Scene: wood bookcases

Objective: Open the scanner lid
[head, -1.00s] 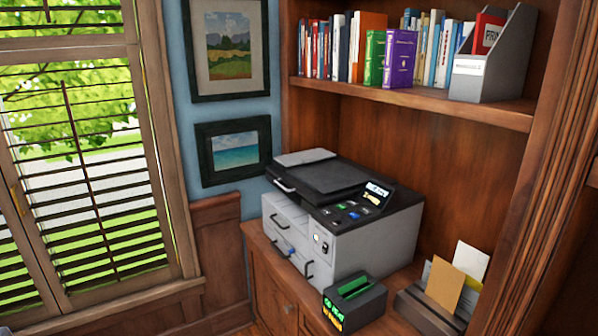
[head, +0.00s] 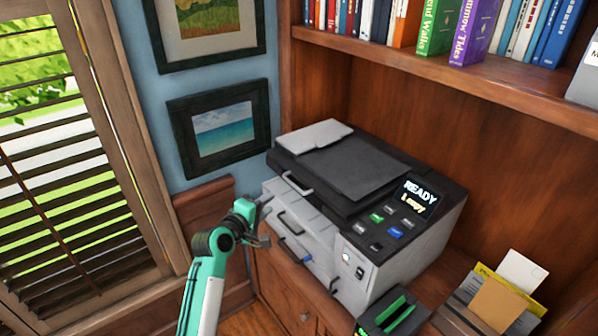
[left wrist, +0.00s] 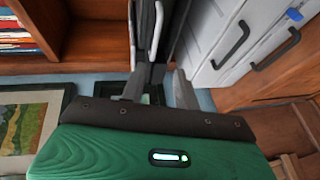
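The scanner (head: 400,250) is a grey and black machine on a wooden cabinet. Its dark lid (head: 365,168) lies flat and closed on top, with a pale handle (head: 298,186) at the lid's front left edge. My left gripper (head: 266,222) is in front of the machine, just left of and below that handle, and looks apart from it. In the left wrist view the two grey fingers (left wrist: 160,90) are spread with nothing held. The dark lid edge and the handle (left wrist: 157,32) show ahead of the gap between them. My right gripper is not in view.
The front drawers (head: 300,230) have dark handles close to the left gripper. A bookshelf (head: 440,70) hangs above the scanner. A black and green box (head: 395,315) and a paper holder (head: 500,305) stand to the right. Framed pictures (head: 220,130) and a shuttered window are on the left.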

